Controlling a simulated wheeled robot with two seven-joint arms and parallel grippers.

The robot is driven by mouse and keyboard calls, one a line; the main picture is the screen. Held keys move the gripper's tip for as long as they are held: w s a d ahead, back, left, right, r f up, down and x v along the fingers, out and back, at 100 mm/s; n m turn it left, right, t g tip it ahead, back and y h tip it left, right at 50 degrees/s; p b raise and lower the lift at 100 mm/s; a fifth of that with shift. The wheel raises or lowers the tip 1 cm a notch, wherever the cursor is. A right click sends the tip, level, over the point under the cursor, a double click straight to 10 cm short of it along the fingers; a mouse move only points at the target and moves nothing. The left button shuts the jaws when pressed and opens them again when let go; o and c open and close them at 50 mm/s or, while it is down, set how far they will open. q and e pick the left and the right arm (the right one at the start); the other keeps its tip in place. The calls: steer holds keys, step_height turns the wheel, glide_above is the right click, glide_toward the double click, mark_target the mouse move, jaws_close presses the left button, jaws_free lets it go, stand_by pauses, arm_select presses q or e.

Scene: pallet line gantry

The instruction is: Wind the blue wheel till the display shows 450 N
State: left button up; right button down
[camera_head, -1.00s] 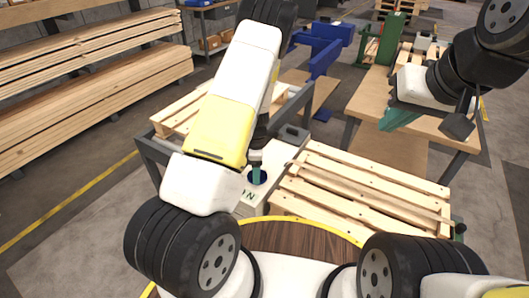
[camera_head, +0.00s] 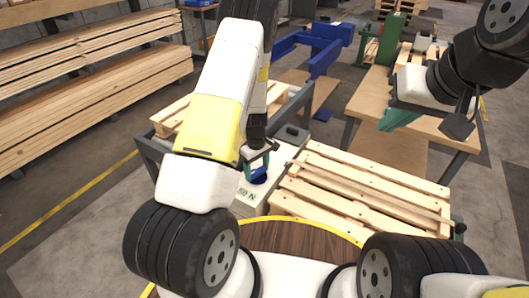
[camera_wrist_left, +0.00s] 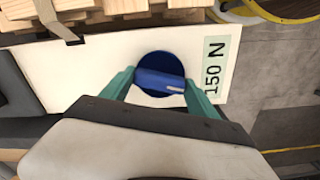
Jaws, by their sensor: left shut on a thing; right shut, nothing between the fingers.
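The blue wheel (camera_wrist_left: 161,75) sits on a white panel (camera_wrist_left: 95,65) in the left wrist view. It has a raised grip bar with a pale mark towards its right end. The display (camera_wrist_left: 214,65) beside it reads 150 N. My left gripper (camera_wrist_left: 160,82) is shut on the wheel's bar, one green finger at each end. In the head view the wheel (camera_head: 259,175) shows beneath my left gripper (camera_head: 257,160), and the display (camera_head: 246,193) is partly hidden by my arm. My right gripper (camera_head: 427,122) is shut and empty, over the wooden bench at the right.
A wooden pallet (camera_head: 365,190) lies right beside the white panel. A wooden bench (camera_head: 395,150) stands at the right. Stacked timber (camera_head: 80,90) fills the rack at the left. A blue frame (camera_head: 315,45) stands behind.

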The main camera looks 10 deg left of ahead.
mark_target(257, 170)
arm_select(q)
steer(key=m, duration=0.6)
steer(key=shift+w+m, duration=0.1)
steer(key=shift+m, duration=0.2)
steer(key=m, duration=0.6)
steer(key=shift+m, duration=0.4)
steer(key=o, duration=1.4)
steer(key=shift+c, duration=0.2)
steer(key=shift+r, duration=3.9)
